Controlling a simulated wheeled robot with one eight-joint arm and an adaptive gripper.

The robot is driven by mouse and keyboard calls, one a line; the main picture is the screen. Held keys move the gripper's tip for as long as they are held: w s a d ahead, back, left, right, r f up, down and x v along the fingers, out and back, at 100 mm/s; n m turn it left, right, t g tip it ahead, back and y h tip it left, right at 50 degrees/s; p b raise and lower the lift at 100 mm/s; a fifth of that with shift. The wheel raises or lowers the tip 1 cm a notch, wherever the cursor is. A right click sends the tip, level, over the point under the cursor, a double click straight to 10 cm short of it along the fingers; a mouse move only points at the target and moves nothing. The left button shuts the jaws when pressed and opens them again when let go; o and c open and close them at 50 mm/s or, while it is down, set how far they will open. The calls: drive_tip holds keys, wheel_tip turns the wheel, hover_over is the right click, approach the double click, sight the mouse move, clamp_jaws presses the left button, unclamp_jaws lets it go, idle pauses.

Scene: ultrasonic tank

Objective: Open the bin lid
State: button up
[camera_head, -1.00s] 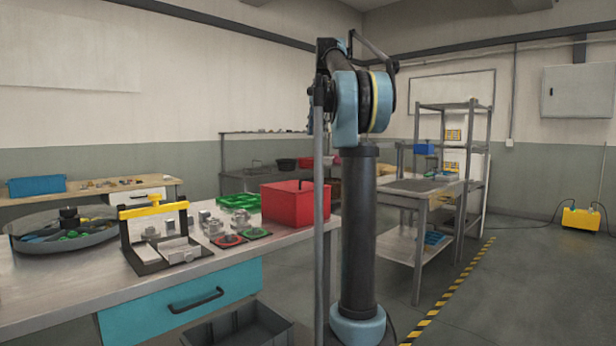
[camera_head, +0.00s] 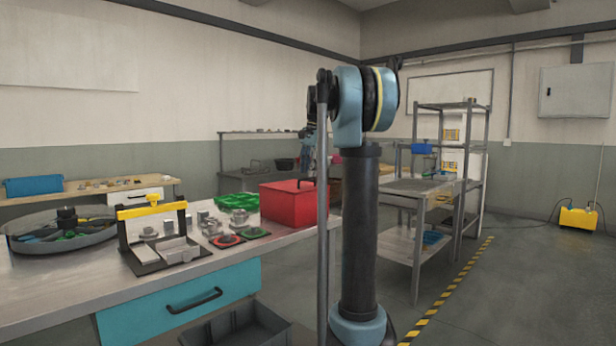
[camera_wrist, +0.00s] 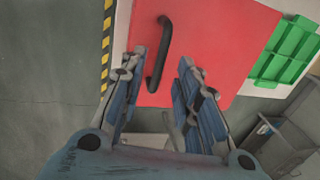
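The red bin (camera_head: 288,207) stands on the workbench in the head view, and its flat red lid lies on top. In the wrist view the red lid (camera_wrist: 215,45) fills the upper middle, with a curved black bar handle (camera_wrist: 154,78) on it. My gripper (camera_wrist: 162,57) is open above the lid. Its two blue-grey fingers lie on either side of the handle in the picture. I cannot tell how far above the handle they are. In the head view my gripper (camera_head: 306,172) is small and partly hidden by my own arm.
A green tray (camera_head: 238,202) lies left of the bin, with metal parts and a black fixture with a yellow bar (camera_head: 150,210) further left. A grey crate (camera_head: 240,327) is below the bench. A metal side table (camera_head: 415,186) stands to the right.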

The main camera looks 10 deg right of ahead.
drive_tip(key=shift+w+a+f, duration=0.15)
drive_tip(key=shift+f, duration=0.85)
clamp_jaws()
drive_tip(key=shift+r, duration=0.1)
